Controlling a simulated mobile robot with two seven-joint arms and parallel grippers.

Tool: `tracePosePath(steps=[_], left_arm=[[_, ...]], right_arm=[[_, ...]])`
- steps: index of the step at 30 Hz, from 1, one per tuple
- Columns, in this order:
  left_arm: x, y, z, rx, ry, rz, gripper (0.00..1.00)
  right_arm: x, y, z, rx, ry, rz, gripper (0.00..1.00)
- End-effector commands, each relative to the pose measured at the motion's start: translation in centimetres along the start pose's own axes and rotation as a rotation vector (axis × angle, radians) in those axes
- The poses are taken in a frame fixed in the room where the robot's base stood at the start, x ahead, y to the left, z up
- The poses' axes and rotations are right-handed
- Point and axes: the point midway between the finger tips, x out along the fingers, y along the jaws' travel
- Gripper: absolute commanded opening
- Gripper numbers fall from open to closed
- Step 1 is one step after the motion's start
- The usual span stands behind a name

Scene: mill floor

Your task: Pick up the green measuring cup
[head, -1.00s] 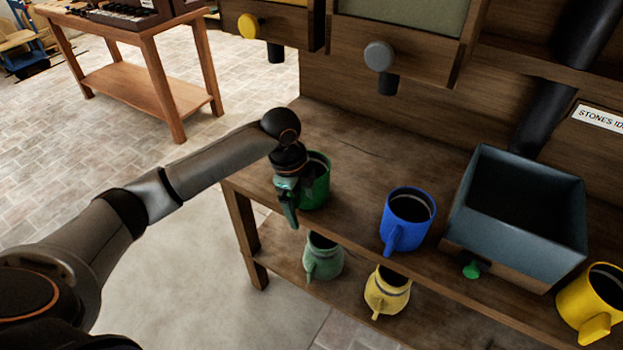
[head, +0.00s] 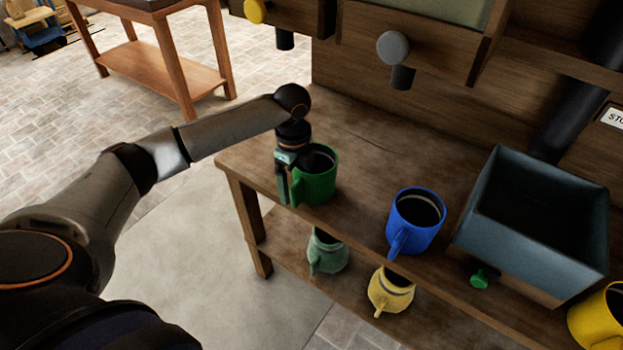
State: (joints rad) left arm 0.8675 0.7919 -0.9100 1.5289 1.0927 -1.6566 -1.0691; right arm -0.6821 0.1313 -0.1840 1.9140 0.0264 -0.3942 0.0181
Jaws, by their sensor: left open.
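The green measuring cup (head: 318,184) stands upright at the left end of the wooden bench top. Its handle side faces my left gripper. My left gripper (head: 288,188) is open, pointing down at the cup's left side with its fingers around or beside the handle; I cannot tell which. The gripper covers part of the cup's left rim and most of the handle. My right gripper is not in view.
A blue cup (head: 416,222) stands right of the green one, then a grey-blue bin (head: 538,238) and a yellow cup (head: 597,318). A paler green jug (head: 327,254) and a yellow jug (head: 391,290) sit on the lower shelf. Knobbed spouts (head: 393,48) hang above the bench.

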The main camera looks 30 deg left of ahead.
Motion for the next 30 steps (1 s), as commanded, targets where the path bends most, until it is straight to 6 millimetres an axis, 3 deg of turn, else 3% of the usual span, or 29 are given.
tracePosePath(steps=[7, 17, 30], left_arm=[[3.7, -0.3, -0.1, -0.001, -0.001, 0.003, 0.93], [4.3, -0.3, -0.1, 0.001, -0.001, 0.000, 0.92], [4.2, -0.3, -0.1, 0.000, -0.001, -0.001, 0.42]], right_arm=[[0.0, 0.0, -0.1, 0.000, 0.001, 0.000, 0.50], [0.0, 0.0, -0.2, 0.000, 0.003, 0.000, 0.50], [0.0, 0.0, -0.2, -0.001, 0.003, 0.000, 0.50]])
